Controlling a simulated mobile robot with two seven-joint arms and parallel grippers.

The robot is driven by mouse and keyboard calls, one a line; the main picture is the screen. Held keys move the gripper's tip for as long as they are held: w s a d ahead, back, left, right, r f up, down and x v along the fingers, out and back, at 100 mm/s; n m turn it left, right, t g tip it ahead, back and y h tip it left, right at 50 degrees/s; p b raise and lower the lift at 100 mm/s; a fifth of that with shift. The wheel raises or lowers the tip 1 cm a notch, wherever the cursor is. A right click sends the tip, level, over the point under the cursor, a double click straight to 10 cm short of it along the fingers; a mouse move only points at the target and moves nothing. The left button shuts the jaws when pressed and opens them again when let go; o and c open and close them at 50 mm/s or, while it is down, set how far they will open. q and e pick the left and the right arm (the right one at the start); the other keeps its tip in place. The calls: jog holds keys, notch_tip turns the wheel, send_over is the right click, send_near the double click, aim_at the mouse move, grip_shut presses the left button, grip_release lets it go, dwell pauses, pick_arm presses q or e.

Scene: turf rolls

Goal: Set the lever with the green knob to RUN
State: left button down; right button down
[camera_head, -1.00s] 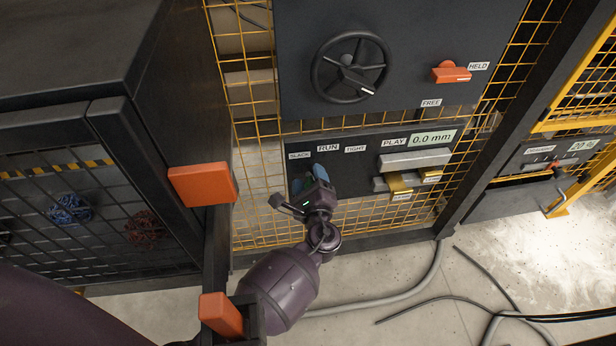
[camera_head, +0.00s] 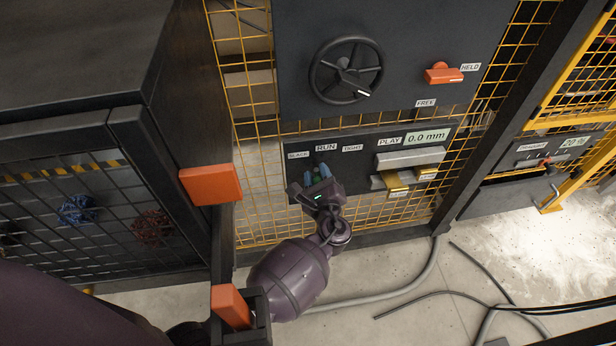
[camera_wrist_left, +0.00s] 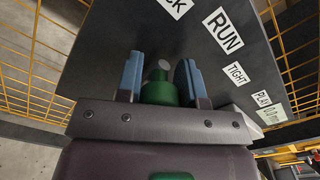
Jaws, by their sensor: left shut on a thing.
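The green knob (camera_wrist_left: 160,92) sits between the two blue fingers of my left gripper (camera_wrist_left: 161,78) in the left wrist view, with a grey round end beyond it. In the head view my left gripper (camera_head: 318,178) is shut on this knob at the dark lever panel (camera_head: 350,165). The knob is mostly hidden by the fingers there. The gripper stands just below the RUN label (camera_head: 326,147), between the SLACK label (camera_head: 298,155) and the TIGHT label (camera_head: 353,148). The RUN label also shows in the wrist view (camera_wrist_left: 223,30). My right gripper is out of view.
A black handwheel (camera_head: 346,70) and an orange handle (camera_head: 443,73) sit on the panel above. A dark cabinet with an orange block (camera_head: 211,184) stands close on the left.

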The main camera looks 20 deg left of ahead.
pick_arm(q)
jog(key=shift+w+d+r+m+p, duration=0.15)
jog(key=shift+w+d+m, duration=0.25)
jog(key=shift+d+m, duration=0.2)
jog(key=shift+w+d+r+m+p, duration=0.15)
jog(key=shift+w+d+m, duration=0.25)
jog(key=shift+m, duration=0.3)
jog(key=shift+s+f, duration=0.1)
jog(key=shift+f, duration=0.05)
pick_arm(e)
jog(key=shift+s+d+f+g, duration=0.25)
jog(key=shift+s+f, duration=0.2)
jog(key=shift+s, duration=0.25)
pick_arm(q)
jog(key=c, duration=0.8)
grip_release()
jog(key=shift+o, duration=0.2)
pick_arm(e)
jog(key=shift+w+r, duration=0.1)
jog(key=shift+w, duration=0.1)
